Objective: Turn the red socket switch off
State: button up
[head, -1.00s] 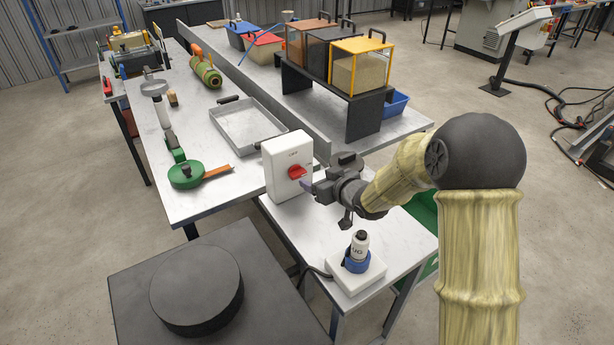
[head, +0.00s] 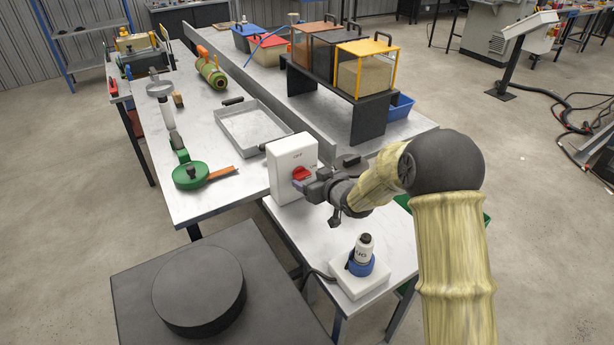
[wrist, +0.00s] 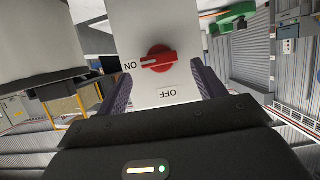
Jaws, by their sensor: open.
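The red switch knob (head: 301,174) sits on the front of an upright white box (head: 292,150) at the near end of the bench. In the wrist view the red knob (wrist: 158,58) is on the white face (wrist: 185,22), with its white mark towards the ON label; the OFF label is nearer my gripper. My gripper (head: 300,186) is open and close in front of the knob. In the wrist view the fingers of my gripper (wrist: 160,74) stand apart, one on each side of the knob; I cannot tell whether they touch it.
A white base with a blue socket and plug (head: 361,262) stands on the low table (head: 330,225) below my arm. A black round block (head: 198,290) is at the near left.

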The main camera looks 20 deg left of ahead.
aim_at(302, 176)
jog(key=shift+x, duration=1.3)
jog(key=c, duration=1)
